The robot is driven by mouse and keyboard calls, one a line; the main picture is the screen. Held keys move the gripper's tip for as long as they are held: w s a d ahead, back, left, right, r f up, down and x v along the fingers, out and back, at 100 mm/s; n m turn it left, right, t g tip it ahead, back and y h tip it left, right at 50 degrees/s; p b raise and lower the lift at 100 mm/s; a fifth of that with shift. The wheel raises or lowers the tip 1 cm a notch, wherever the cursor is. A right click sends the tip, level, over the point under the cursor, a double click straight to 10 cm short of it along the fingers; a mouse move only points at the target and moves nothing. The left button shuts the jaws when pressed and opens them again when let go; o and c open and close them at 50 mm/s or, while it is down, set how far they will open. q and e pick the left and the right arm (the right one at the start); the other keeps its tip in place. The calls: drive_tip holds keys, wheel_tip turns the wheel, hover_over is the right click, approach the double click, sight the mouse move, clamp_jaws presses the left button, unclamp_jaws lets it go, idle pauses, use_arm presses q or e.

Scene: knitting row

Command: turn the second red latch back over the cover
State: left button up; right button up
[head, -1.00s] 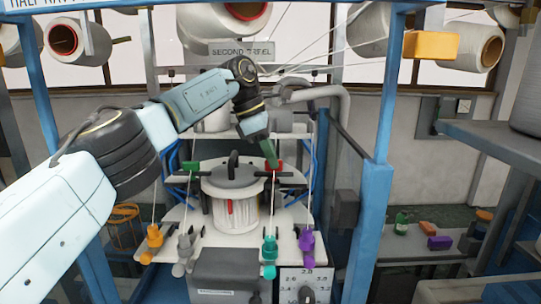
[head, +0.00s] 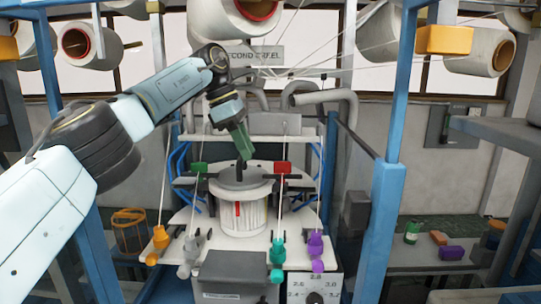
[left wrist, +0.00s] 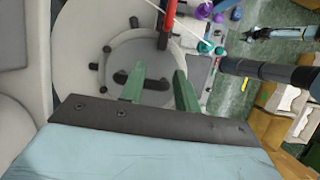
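The red latch (head: 283,168) stands at the right side of the grey round cover (head: 222,184), on top of the white ribbed drum (head: 254,218). In the left wrist view the red latch (left wrist: 164,30) lies by the cover's upper right edge; I cannot tell how far it reaches over it. A green latch (head: 199,168) is at the cover's left. My left gripper (head: 245,156) is above the cover, close to its dark handle and left of the red latch. My right gripper is not seen.
Blue frame posts (head: 388,210) stand on both sides. Thin yarns run down past the cover to orange, grey, teal (head: 277,252) and purple (head: 316,252) pieces in front. A grey box (head: 233,272) and a dial panel (head: 315,287) are at the front.

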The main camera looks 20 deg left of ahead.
use_arm(q)
drive_tip(key=shift+s+a, duration=0.2)
drive_tip(key=shift+a, duration=0.65)
drive_tip(key=shift+s+a, duration=0.25)
drive_tip(key=shift+a, duration=0.6)
drive_tip(key=shift+s+a, duration=0.2)
drive_tip(key=shift+a, duration=0.65)
drive_tip(key=shift+d, duration=0.1)
